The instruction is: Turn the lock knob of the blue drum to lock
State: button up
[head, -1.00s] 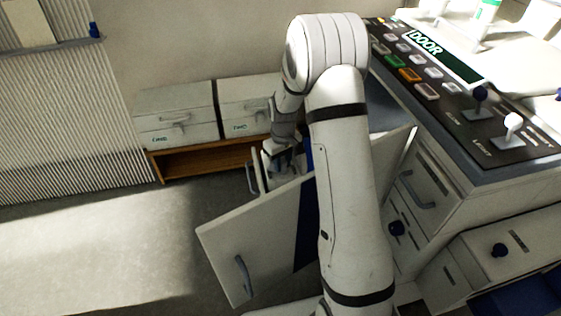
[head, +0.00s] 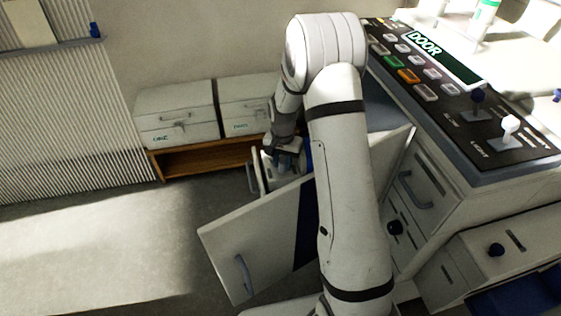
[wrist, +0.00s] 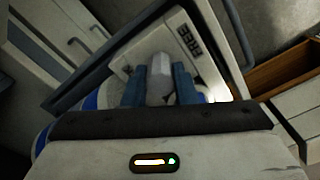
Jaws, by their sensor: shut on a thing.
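The lock knob (wrist: 160,68) is a light grey grip on a white plate (wrist: 183,22) in the wrist view. The plate carries the label FREE beside the knob. My gripper (wrist: 158,84) has its two blue fingers shut on the knob, one on each side. A blue-and-white curved surface (wrist: 88,101), apparently the drum, shows behind the gripper. In the head view my gripper (head: 284,151) is low behind an open white door, and my arm hides most of the drum. The knob cannot be made out there.
The open white door (head: 245,240) stands in front of the gripper. A control panel (head: 450,90) with buttons, levers and a DOOR display is on the right. White boxes (head: 178,110) sit on a wooden shelf (head: 200,162) behind. Open floor (head: 90,250) lies at left.

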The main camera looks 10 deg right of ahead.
aim_at(282, 161)
jog(key=shift+m, duration=1.3)
jog(key=o, duration=1)
jog(key=shift+r+p, duration=0.65)
jog(key=shift+r, duration=3.25)
